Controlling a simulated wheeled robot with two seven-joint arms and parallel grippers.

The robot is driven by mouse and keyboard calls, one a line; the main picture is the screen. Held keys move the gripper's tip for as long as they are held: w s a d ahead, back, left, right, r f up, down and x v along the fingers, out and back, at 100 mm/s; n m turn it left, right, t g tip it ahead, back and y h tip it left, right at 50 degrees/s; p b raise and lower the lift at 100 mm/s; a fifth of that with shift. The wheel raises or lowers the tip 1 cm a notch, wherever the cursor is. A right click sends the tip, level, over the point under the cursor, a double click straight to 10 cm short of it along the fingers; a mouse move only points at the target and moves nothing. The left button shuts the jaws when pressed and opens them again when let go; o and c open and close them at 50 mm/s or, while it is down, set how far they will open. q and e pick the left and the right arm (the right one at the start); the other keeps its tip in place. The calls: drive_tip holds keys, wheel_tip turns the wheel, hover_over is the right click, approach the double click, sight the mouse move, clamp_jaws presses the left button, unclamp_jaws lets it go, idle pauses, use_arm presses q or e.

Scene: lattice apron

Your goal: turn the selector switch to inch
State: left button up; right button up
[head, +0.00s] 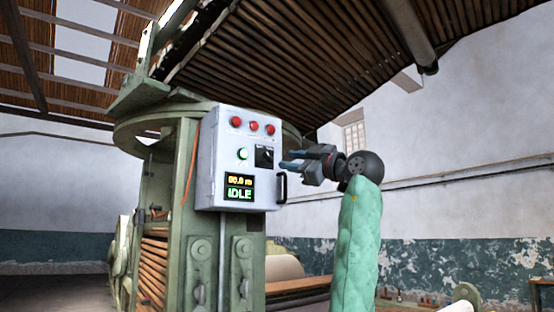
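The selector switch (264,157) is a black square plate with small pale markings on the grey control box (215,130), in the head view. Its knob position and the lettering are too small to read. I cannot tell how far the tips are from the box face.
Open air lies right of my arm.

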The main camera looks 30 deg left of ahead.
sight(271, 158)
use_arm(q)
drive_tip(key=p+x, duration=0.1)
drive_tip(key=x, duration=0.5)
drive_tip(key=shift+p, duration=0.3)
drive_tip(key=shift+w+a+r, duration=0.1)
drive_tip(key=shift+a, duration=0.6)
use_arm(e)
drive_tip(key=shift+g+h, duration=0.3)
drive_tip(key=shift+h, duration=0.1)
drive_tip(key=shift+s+d+r, duration=0.3)
drive_tip(key=shift+d+r, duration=0.45)
drive_tip(key=shift+r, duration=0.05)
drive_tip(key=shift+s+d+r, duration=0.25)
drive_tip(key=shift+d+r, duration=0.45)
drive_tip(key=shift+r, duration=0.05)
use_arm(q)
drive_tip(key=c, duration=0.6)
